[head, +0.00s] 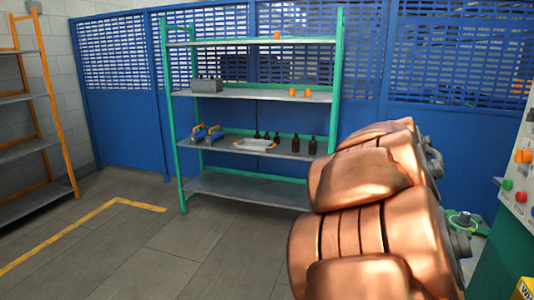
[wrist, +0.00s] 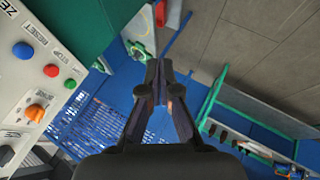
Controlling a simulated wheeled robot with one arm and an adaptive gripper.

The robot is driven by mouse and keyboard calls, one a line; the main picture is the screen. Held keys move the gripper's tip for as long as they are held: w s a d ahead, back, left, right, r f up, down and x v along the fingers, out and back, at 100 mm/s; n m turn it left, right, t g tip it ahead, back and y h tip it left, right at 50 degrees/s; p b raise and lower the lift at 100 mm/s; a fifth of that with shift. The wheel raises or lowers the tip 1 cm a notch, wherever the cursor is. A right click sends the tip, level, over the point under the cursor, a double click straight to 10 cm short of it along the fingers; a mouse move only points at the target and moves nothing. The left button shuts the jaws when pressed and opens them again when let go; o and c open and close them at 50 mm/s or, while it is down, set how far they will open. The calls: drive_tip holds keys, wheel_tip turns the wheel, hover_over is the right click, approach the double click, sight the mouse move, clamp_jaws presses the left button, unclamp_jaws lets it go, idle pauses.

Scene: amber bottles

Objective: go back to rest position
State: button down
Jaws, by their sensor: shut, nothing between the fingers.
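My gripper (wrist: 158,72) shows in the wrist view, with its two dark fingers together and nothing between them. It is in free space, apart from the shelf and the control panel. In the head view my copper-coloured arm fills the lower right, and the gripper itself cannot be made out there. Several dark amber bottles (head: 295,144) stand upright on a middle shelf of the green rack (head: 178,150), left of my arm.
A control panel with coloured buttons (head: 520,170) stands at the right edge; it also shows at the left of the wrist view (wrist: 40,70). A white tray (head: 255,144) and a grey box (head: 207,86) sit on the rack. An orange-framed rack (head: 60,140) stands far left. The floor (head: 150,250) is clear.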

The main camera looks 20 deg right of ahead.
drive_tip(key=s+a+f+n+g+y, duration=0.1)
drive_tip(key=s+a+f, duration=0.4)
drive_tip(key=a, duration=0.5)
drive_tip(key=s+a+f+n+g+y, duration=0.1)
drive_tip(key=s+a+f+y, duration=0.3)
drive_tip(key=s+a, duration=0.4)
drive_tip(key=s+a+f+n+g+y, duration=0.1)
drive_tip(key=s+a+f, duration=0.4)
drive_tip(key=a, duration=0.8)
drive_tip(key=shift+s+a+f+n+y, duration=0.2)
drive_tip(key=shift+s+f+n+y, duration=0.2)
drive_tip(key=shift+s+n+y, duration=0.5)
drive_tip(key=shift+w, duration=0.15)
